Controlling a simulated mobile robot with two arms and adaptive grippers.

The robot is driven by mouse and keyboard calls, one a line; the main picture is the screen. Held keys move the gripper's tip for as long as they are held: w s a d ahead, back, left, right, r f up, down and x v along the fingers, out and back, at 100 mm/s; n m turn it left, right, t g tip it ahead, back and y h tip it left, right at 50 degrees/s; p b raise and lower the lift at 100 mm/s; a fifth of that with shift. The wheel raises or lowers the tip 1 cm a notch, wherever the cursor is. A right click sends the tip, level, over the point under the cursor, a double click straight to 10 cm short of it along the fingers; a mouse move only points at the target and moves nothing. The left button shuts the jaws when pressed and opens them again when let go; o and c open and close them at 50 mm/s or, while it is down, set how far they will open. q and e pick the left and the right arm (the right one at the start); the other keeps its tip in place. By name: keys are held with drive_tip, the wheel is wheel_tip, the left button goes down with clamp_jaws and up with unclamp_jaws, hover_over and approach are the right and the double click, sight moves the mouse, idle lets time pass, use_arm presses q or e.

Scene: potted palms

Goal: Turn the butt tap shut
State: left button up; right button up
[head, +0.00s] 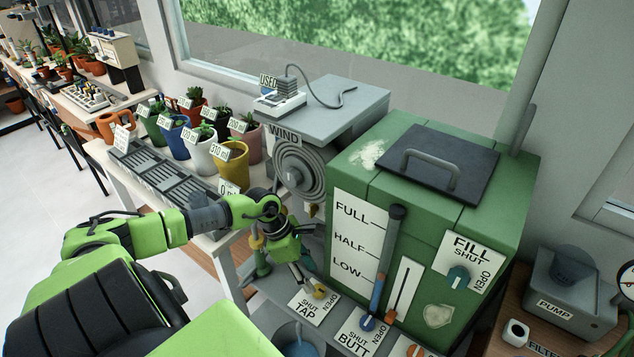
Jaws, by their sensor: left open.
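The butt tap is a blue knob (368,322) on a white plate (356,335) marked SHUT, OPEN and BUTT, low in front of the green water butt (490,222). Which mark the knob points to is too small to tell. My left gripper (300,273) is open, above and to the left of the butt tap and apart from it. It is close to a yellow knob (318,291) on another plate (306,306) marked TAP. I cannot tell whether it touches that knob. My right gripper is not in view.
The butt has a level gauge (388,245) and a FILL knob (458,277). A bucket (297,342) stands below the TAP plate. A coiled hose (299,167) hangs behind my gripper. Potted plants (201,150) stand on the left bench. A pump (570,295) is at right.

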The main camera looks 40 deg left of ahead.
sight(318, 288)
use_arm(q)
drive_tip(key=x, duration=0.4)
drive_tip(key=shift+f, duration=0.1)
drive_tip(key=shift+x, duration=0.8)
drive_tip(key=shift+c, duration=0.8)
drive_tip(key=c, duration=1)
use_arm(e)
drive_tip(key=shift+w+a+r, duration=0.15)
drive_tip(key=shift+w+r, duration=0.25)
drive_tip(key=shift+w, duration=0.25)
